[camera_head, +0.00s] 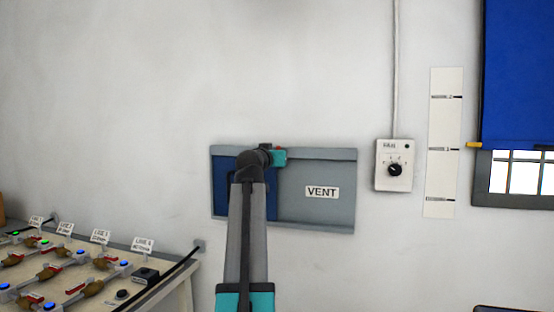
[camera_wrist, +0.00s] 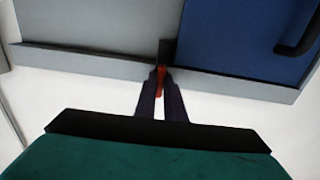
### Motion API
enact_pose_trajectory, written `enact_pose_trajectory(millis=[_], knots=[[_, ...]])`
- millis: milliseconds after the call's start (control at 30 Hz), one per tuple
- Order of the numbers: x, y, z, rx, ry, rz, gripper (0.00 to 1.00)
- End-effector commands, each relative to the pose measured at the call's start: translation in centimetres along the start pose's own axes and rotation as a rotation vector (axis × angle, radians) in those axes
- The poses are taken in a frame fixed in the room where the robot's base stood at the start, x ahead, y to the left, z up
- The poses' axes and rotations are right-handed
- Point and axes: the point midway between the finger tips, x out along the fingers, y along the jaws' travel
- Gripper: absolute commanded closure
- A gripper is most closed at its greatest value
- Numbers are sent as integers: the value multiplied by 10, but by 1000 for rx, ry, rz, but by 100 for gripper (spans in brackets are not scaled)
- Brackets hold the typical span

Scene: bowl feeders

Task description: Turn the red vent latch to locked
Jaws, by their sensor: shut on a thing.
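The vent is a grey wall panel (camera_head: 318,170) with a "VENT" label and a blue door (camera_head: 221,185) on its left side. In the wrist view the grey panel (camera_wrist: 95,25) and the blue door (camera_wrist: 240,35) meet near a small black block (camera_wrist: 167,50) at the rail. The red latch (camera_wrist: 160,82) is a narrow red piece beside that block. My gripper (camera_wrist: 161,78) is shut on it, with a dark finger on each side, so only part of the latch shows. In the head view my arm and wrist cover the blue door's middle, and the latch is mostly hidden.
A white control box with a black knob (camera_head: 394,170) hangs right of the vent, beside a marked white strip (camera_head: 441,190). A blue blind (camera_head: 520,75) covers a window at far right. A bench with valves (camera_head: 100,283) stands at lower left. A dark handle (camera_wrist: 300,38) is on the blue door.

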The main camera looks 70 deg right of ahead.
Motion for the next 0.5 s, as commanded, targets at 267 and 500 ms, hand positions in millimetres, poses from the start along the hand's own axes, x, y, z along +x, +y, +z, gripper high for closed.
enact_pose_trajectory(millis=[267, 500], knots=[[0, 0, 0, 33, 0, 0, 100], [0, 0, 0, 32, 0, 0, 100]])
